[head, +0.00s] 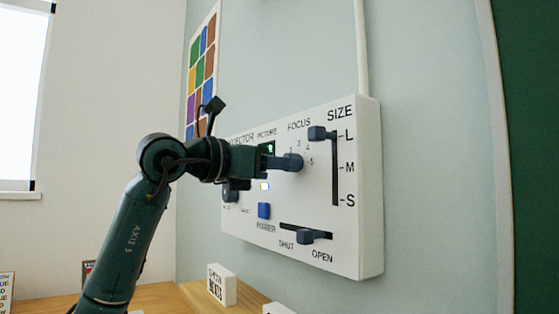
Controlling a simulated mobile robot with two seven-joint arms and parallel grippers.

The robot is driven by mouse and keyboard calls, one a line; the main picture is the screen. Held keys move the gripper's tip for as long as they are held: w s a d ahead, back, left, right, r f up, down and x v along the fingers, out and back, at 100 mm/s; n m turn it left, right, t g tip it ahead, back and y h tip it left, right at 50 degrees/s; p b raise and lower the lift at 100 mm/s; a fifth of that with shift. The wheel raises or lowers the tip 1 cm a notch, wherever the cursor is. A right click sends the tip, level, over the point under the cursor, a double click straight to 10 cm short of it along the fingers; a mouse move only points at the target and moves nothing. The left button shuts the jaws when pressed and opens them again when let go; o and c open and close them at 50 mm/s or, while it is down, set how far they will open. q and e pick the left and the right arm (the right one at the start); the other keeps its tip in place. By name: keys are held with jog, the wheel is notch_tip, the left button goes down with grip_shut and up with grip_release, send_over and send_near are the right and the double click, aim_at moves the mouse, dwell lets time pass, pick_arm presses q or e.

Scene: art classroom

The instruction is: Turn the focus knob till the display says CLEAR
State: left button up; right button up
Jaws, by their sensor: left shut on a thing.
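The white wall panel (359,230) fills the middle of the head view. Its blue-grey focus knob (296,163) sits under the FOCUS label, with numbers around it. My left gripper (283,161) reaches in from the left and is shut on the focus knob, hiding its left part. The small dark PICTURE display (267,148) is just above the gripper and partly covered by it. It shows a small green mark that is too small to read. My right gripper is not in view.
The SIZE slider (320,133) stands near L. A SHUT/OPEN slider (314,237) is at the lower right, nearer OPEN. A blue button (264,210) and another knob (231,193) lie below my gripper. A small sign block (221,284) stands on the wooden ledge.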

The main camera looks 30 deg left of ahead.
pick_arm(q)
jog(key=shift+m+p, duration=1.45)
jog(key=shift+m, duration=2.15)
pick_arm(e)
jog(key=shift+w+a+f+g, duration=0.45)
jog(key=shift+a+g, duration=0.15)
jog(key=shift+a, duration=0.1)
pick_arm(q)
jog(key=shift+m, duration=0.3)
jog(key=o, duration=1)
jog(key=shift+s+a, duration=0.1)
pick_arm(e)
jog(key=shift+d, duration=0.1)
